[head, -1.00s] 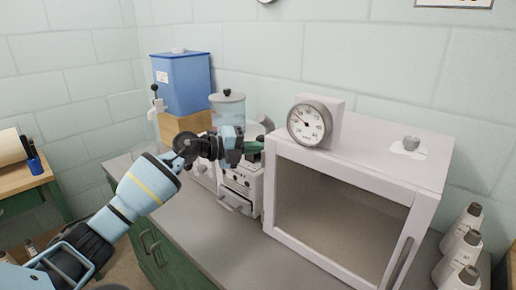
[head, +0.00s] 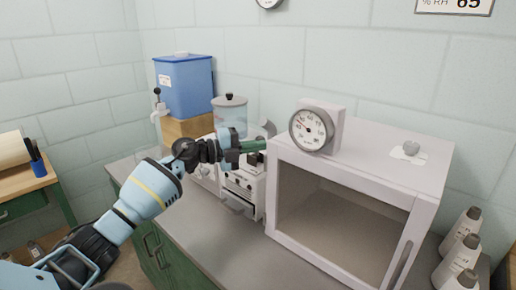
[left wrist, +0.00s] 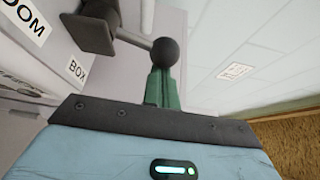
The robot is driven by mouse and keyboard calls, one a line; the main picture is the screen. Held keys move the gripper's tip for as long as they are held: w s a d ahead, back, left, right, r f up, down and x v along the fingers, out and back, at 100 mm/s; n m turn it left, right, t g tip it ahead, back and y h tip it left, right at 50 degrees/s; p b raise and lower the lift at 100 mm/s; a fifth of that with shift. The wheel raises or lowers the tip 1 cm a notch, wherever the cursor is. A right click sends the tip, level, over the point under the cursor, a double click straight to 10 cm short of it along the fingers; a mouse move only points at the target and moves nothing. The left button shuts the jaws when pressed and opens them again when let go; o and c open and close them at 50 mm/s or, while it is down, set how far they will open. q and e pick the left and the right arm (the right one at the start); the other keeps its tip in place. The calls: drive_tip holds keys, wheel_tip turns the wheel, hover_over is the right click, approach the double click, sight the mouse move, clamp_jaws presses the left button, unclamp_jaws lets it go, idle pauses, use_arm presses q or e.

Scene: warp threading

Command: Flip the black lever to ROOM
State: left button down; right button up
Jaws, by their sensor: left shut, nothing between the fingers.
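The black lever (left wrist: 133,39) shows in the left wrist view as a thin rod with a round black knob, coming from a dark grey block. A white BOX label (left wrist: 76,69) and a partly cut-off ROOM label (left wrist: 27,22) sit to its left. My left gripper (left wrist: 163,75) has its green fingers shut and empty, with the tips at the knob; I cannot tell whether they touch it. In the head view the left gripper (head: 262,144) reaches over the small white machine (head: 241,190), beside the white cabinet. The lever is not clearly distinguishable there. My right gripper is not in view.
The white glass-fronted cabinet (head: 430,205) stands right of the gripper with a round dial gauge (head: 312,128) on top. A blue tank (head: 184,85) with a tap stands behind left. Several bottles stand at the right. The counter front (head: 215,250) is clear.

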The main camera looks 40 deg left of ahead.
use_arm(q)
drive_tip(key=a+n, duration=0.1)
drive_tip(key=n+t, duration=0.1)
drive_tip(key=shift+w+a+r+n+h, duration=0.1)
drive_tip(key=shift+a+r+n+h, duration=0.2)
drive_tip(key=shift+a+r, duration=0.1)
drive_tip(key=a+n+t, duration=0.1)
drive_tip(key=n, duration=0.1)
drive_tip(key=a+n+t, duration=0.1)
drive_tip(key=n+t, duration=0.1)
drive_tip(key=n, duration=0.1)
drive_tip(key=shift+w+a+f+p, duration=0.1)
drive_tip(key=shift+a+p, duration=0.2)
drive_tip(key=shift+a, duration=0.1)
drive_tip(key=shift+a+f+n+t, duration=0.1)
drive_tip(key=shift+a+n+t, duration=0.3)
drive_tip(key=shift+n, duration=0.5)
drive_tip(key=shift+a+y, duration=0.1)
drive_tip(key=shift+y, duration=0.3)
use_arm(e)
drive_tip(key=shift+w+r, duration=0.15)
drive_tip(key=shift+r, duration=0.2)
use_arm(q)
drive_tip(key=shift+n, duration=0.3)
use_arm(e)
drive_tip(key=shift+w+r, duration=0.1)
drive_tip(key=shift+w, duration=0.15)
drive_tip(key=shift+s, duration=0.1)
